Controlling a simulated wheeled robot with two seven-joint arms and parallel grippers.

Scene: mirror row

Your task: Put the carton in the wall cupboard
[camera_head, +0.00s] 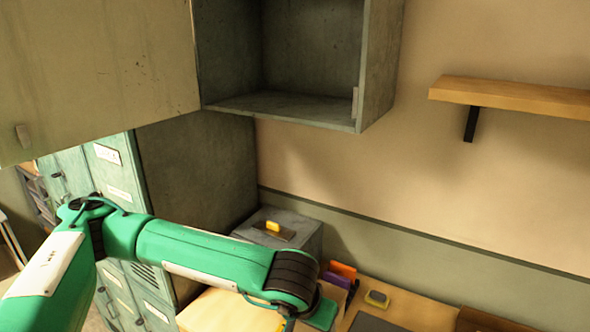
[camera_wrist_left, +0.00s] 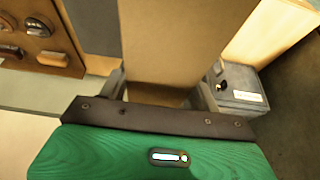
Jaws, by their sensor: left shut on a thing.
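The wall cupboard (camera_head: 380,60) hangs at the top middle of the head view. Its grey door (camera_head: 100,70) is swung open to the left, and the part of the inside that shows is empty. My left gripper (camera_wrist_left: 158,92) is shut on the carton (camera_wrist_left: 180,40), a plain brown box that stands out between its fingers in the left wrist view. In the head view my left arm reaches across below the cupboard, and its gripper end is low at the bottom edge. I cannot make out the carton there. My right gripper is in neither view.
A grey metal box (camera_head: 300,232) with a yellow-handled thing on top stands against the wall under the cupboard. A wooden shelf (camera_head: 510,95) is fixed at the right. Small items (camera_head: 376,298) lie on the desk. Lockers (camera_head: 120,185) stand at the left.

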